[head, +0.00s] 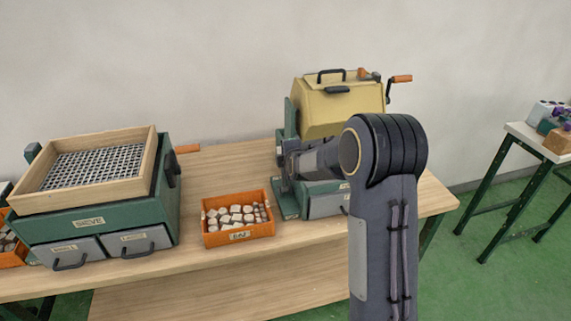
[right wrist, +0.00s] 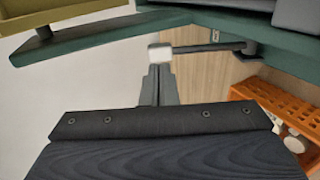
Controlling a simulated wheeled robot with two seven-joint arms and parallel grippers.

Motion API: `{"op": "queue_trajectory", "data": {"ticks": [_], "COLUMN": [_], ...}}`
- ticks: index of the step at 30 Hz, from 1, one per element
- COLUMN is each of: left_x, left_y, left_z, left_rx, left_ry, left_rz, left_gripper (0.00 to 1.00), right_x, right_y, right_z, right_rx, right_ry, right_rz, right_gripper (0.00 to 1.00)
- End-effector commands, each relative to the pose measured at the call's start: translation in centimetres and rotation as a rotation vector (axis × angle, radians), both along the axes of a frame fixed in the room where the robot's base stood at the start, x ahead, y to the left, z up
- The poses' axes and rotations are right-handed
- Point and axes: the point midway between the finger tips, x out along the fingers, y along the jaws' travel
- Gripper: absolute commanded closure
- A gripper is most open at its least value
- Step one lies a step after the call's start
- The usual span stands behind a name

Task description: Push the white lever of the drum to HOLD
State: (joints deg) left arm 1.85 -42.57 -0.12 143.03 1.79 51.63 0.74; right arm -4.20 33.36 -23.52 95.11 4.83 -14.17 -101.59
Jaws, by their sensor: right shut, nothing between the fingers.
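The drum (head: 338,106) is a yellow faceted body on a green stand at the back right of the table. In the right wrist view, its lever is a dark bar with a white end (right wrist: 160,53), reaching left from a pivot below a green frame part. My right gripper (right wrist: 159,70) is shut and empty, with its fingertips right at the white end; I cannot tell whether they touch it. In the head view, my right arm covers the lower right of the drum, and the lever and any HOLD mark cannot be made out. My left gripper is not in view.
An orange bin (head: 238,236) of pale pieces stands left of the drum, and also shows in the right wrist view (right wrist: 272,105). A green sieve box (head: 95,222) with drawers stands further left. A crank handle (head: 401,79) sticks out right of the drum.

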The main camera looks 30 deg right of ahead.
Motion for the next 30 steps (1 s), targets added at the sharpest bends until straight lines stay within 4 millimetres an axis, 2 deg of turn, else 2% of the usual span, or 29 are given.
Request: {"op": "queue_trajectory", "data": {"ticks": [9,16,21,30], "left_x": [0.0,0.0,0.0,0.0], "left_y": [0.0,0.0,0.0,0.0], "left_z": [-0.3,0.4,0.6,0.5], "left_rx": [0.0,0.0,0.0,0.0], "left_ry": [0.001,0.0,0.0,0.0], "left_rz": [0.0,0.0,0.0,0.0], "left_gripper": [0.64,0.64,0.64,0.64], "right_x": [-4.5,-7.7,-8.8,-8.9], "right_y": [1.2,1.9,2.1,2.1], "right_z": [2.3,4.0,4.2,4.2], "right_rx": [0.002,0.001,0.001,0.001], "right_ry": [-0.001,0.0,0.001,0.001], "right_rz": [0.001,0.003,0.0,0.0], "right_gripper": [1.0,1.0,1.0,1.0]}}
